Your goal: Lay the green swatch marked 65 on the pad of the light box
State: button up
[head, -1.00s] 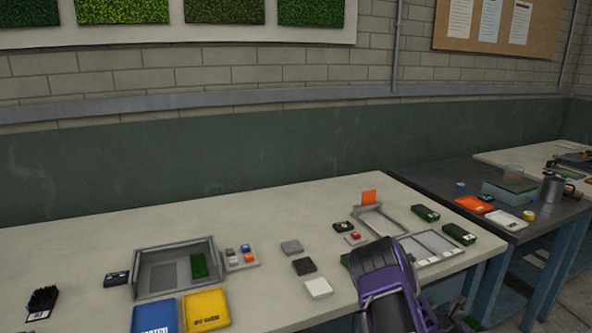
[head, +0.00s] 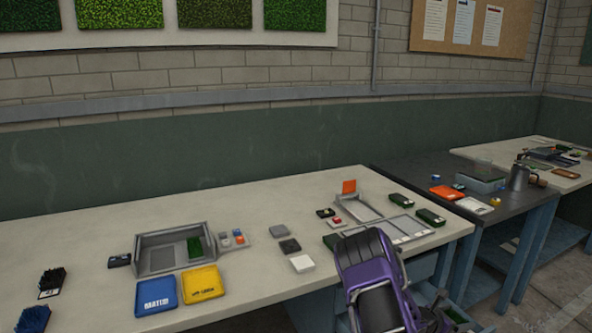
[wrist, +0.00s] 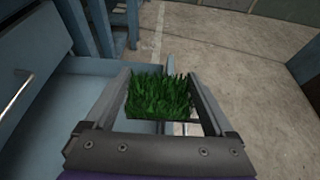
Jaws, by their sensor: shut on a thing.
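My gripper (wrist: 158,98) is shut on a green grass swatch (wrist: 160,96), held between its two fingers in the wrist view. No number shows on the held swatch from this side. A grey open box on the pale bench, which looks like the light box (head: 205,232), stands left of my arm. Its floor has a bare darker grey pad (head: 162,260) and, to the right of that, a green turf piece (head: 194,247). My gripper is well away from the box.
A blue tray (head: 156,293) and a yellow tray (head: 203,284) lie before the box. A small button panel (head: 233,241) adjoins it. Grey, black and white blocks (head: 301,264) lie between box and arm. Below my gripper are floor and blue drawers (wrist: 35,100).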

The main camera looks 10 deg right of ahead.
jog(key=w+a+r+n+t+y, duration=0.25)
jog(key=a+r, duration=0.55)
jog(key=a, duration=0.4)
jog(key=w+a+r+n+t+y, duration=0.1)
jog(key=a+r+n+t, duration=0.2)
jog(key=a+r, duration=0.65)
jog(key=s+a+r+n+t+y, duration=0.1)
jog(key=a+r, duration=0.3)
jog(key=a, duration=0.6)
jog(key=s+a+r+n+t+y+p, duration=0.1)
jog(key=s+a+r+n+y, duration=0.3)
jog(key=a, duration=0.6)
jog(key=shift+s+r+t, duration=0.15)
jog(key=shift+r+t, duration=0.4)
